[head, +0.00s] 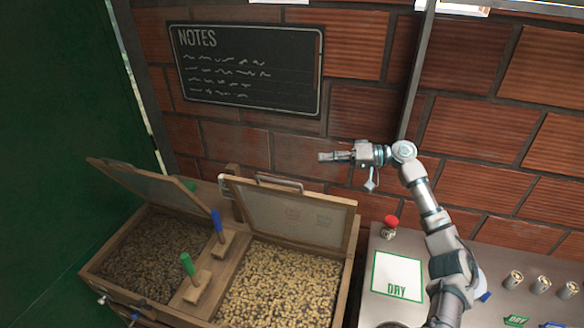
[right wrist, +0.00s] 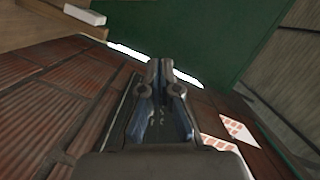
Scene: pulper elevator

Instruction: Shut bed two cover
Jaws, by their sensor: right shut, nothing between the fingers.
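A wooden box holds two beds side by side. The left bed (head: 155,253) holds dark beans and the right bed (head: 270,285) holds pale beans. Both covers stand open, tilted up: the left cover (head: 145,178) and the right cover (head: 290,212), which has a metal handle (head: 278,182) on its top edge. I cannot tell which is bed two. My right gripper (head: 324,156) is shut and empty, above the right cover and to the right of its handle, apart from it. It also shows in the right wrist view (right wrist: 160,68). My left gripper is not in view.
A green-handled tool (head: 188,265) and a blue-handled tool (head: 217,225) stand between the beds. At right is a metal panel with a red button (head: 391,221), a DRY sign (head: 397,276) and several knobs. A brick wall with a notes board (head: 247,68) stands behind.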

